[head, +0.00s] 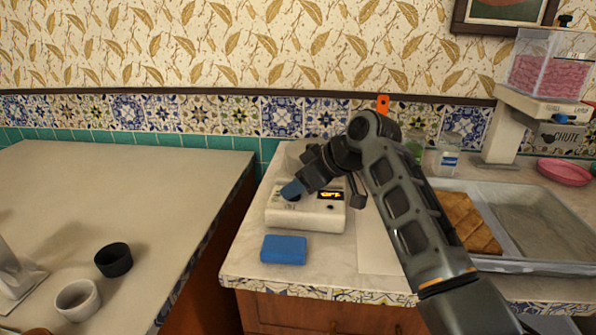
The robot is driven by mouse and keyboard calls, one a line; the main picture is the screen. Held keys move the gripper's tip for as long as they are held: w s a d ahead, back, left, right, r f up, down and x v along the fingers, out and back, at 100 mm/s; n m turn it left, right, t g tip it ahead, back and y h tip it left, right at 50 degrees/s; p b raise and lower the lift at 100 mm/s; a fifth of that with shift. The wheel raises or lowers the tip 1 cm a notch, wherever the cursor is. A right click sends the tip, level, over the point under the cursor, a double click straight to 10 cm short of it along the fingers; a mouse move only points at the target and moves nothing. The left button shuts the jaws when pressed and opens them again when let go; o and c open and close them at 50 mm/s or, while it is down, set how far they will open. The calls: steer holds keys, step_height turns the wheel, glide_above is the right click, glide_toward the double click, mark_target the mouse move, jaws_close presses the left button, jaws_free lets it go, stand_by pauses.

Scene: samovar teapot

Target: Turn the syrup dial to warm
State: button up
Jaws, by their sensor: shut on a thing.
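A white box-shaped device (305,218) stands on the right counter against my arm. It has dark markings, a small lit display (330,195) with orange text, and a small dark spot below that. The syrup dial (293,198) looks like the dark round part on the left of its top face, mostly covered by my gripper. My gripper (292,189), with a blue tip, reaches down from the upper right and is shut on the dial. The dial's pointer and setting are hidden or too small to read.
A blue block (284,250) lies in front of the device. A metal tray (535,215) with brown pastry pieces (468,222) is right of my arm. A pink dish (564,172) and a pink-filled dispenser (548,78) stand farther right. Two cups, dark (113,260) and pale (78,300), are on the left counter.

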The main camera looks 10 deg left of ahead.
steer(key=m+t+h+p, duration=0.1)
steer(key=m+p, duration=0.1)
steer(key=m+t+h+p, duration=0.1)
steer(key=m+p, duration=0.1)
steer(key=m+t+h+p, duration=0.1)
steer(key=m+p, duration=0.1)
steer(key=shift+s+a+r+m+t, duration=0.3)
steer(key=shift+a+t, duration=0.05)
steer(key=shift+t, duration=0.05)
steer(key=m+h+p, duration=0.1)
steer(key=m+t+h, duration=0.1)
steer(key=m, duration=0.1)
steer(key=shift+a+f+h+p, duration=0.15)
steer(key=shift+h+p, duration=0.25)
steer(key=shift+m+h, duration=1.1)
steer(key=shift+m, duration=0.5)
steer(key=o, duration=1)
steer(key=shift+f, duration=0.1)
steer(key=shift+o, duration=0.2)
steer(key=v, duration=0.7)
steer(key=shift+s+a+r+b, duration=0.15)
steer(key=shift+s+r+b, duration=0.1)
steer(key=shift+s+b, duration=0.1)
